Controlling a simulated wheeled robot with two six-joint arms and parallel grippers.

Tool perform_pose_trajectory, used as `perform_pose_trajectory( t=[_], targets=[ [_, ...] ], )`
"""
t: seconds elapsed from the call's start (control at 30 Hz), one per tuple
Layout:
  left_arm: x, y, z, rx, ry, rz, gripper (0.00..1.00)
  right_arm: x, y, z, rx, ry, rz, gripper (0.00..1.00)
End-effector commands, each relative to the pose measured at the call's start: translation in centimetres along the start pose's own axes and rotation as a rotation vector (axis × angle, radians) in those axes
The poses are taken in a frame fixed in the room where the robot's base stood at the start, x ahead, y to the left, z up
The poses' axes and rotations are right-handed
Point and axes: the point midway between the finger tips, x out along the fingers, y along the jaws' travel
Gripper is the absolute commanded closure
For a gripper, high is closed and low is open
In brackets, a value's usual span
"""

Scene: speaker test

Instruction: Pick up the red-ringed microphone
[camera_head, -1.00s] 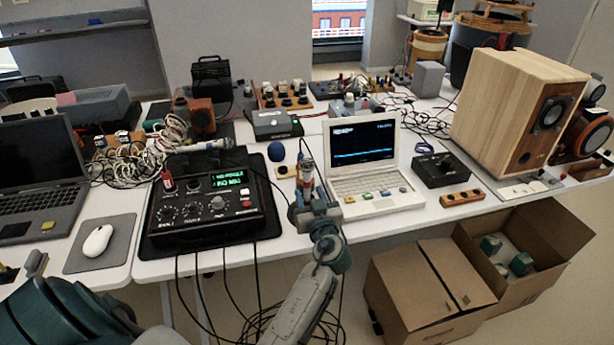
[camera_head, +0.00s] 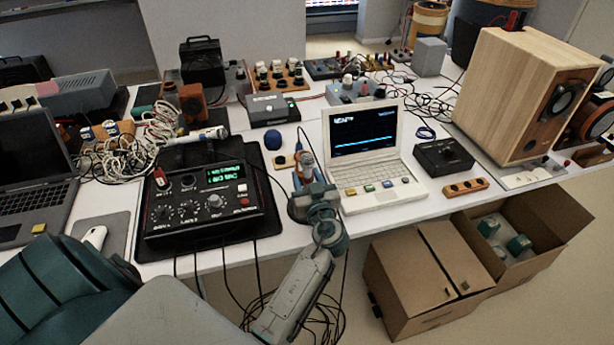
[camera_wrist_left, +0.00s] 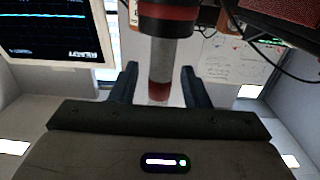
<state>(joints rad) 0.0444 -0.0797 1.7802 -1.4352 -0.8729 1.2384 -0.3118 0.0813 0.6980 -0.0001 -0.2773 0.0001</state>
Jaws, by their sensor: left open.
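The microphone (camera_head: 306,160) stands upright on the table just left of the white laptop. It shows as a slim grey and orange-red shape in the head view. In the left wrist view the microphone (camera_wrist_left: 163,62) is a grey cylinder with dark red bands, and its upper end is cut off by the frame. My left gripper (camera_head: 305,182) is open right at it, on its near side. In the wrist view the two fingers (camera_wrist_left: 158,82) flank the grey cylinder, with a gap on each side. My right gripper is not in view.
The white laptop (camera_head: 372,150) stands close on the right, and a black control box (camera_head: 208,200) close on the left. A blue foam ball (camera_head: 272,141) is behind left. A silver microphone (camera_head: 203,135) lies by tangled cables.

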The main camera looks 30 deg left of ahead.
Motion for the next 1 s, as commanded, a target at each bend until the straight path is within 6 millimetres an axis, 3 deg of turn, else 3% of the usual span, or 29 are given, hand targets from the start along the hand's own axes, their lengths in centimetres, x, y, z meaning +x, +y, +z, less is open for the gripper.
perform_pose_trajectory(
  t=[0.1,0.33,0.67,1.0],
  targets=[
    [0.0,0.0,0.0,0.0,0.0,0.0,0.58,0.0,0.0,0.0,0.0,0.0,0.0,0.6],
    [0.0,0.0,0.0,0.0,0.0,0.0,1.0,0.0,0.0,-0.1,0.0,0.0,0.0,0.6],
    [0.0,0.0,-0.5,-0.002,0.001,0.0,1.0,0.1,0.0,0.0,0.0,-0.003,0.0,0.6],
    [0.1,0.0,-6.8,-0.006,0.003,-0.001,1.0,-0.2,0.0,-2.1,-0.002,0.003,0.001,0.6]
  ],
)
